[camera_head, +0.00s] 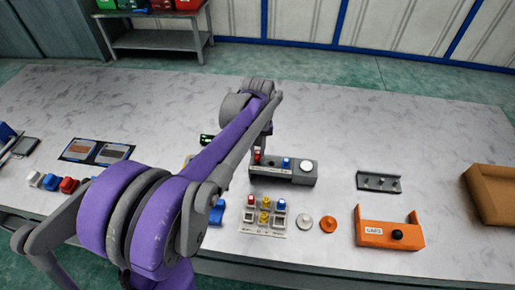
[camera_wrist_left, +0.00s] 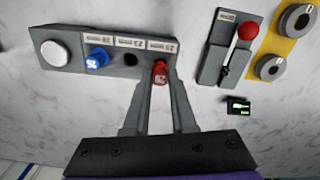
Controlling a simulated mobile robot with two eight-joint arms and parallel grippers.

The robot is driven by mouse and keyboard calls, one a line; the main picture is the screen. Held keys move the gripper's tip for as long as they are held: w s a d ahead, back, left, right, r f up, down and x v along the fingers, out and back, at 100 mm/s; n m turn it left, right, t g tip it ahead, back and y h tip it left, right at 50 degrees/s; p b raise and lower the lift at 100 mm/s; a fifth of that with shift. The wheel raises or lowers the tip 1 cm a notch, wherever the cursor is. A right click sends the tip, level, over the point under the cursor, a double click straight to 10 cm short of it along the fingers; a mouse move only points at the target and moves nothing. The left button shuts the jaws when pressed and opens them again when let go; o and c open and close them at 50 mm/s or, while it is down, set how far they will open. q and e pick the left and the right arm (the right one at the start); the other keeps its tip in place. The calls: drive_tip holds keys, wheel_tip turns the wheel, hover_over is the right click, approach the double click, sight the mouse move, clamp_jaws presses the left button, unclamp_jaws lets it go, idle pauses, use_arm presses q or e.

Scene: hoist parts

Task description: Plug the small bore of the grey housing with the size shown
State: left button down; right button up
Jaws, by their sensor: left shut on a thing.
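The grey housing (camera_head: 290,175) stands mid-table; it also shows in the left wrist view (camera_wrist_left: 75,66). It has a white round cap (camera_wrist_left: 55,53), a blue plug (camera_wrist_left: 97,59) in one bore and an open dark bore (camera_wrist_left: 130,60). My left gripper (camera_wrist_left: 160,80) is shut on a red plug (camera_wrist_left: 160,70) at the housing's end bore, beside the open one. I cannot tell how deep the red plug sits. A small display (camera_wrist_left: 238,107) glows green; its text is too small to read. My right gripper is not in view.
A pale tray (camera_head: 264,233) of red, yellow and blue plugs stands in front of the housing. White (camera_head: 304,223) and orange (camera_head: 328,223) discs lie beside it. An orange bracket (camera_head: 385,235) and a grey rail (camera_head: 379,182) are to the right. The back of the table is clear.

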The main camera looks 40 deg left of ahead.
sight(257, 152)
use_arm(q)
drive_tip(key=shift+f+b, duration=0.6)
drive_tip(key=shift+f, duration=0.5)
idle(3.3)
drive_tip(key=c, duration=0.7)
unclamp_jaws()
drive_tip(key=shift+o, duration=0.2)
drive_tip(key=shift+r, duration=0.1)
drive_tip(key=shift+r+p, duration=2.2)
drive_tip(key=shift+r, duration=1.25)
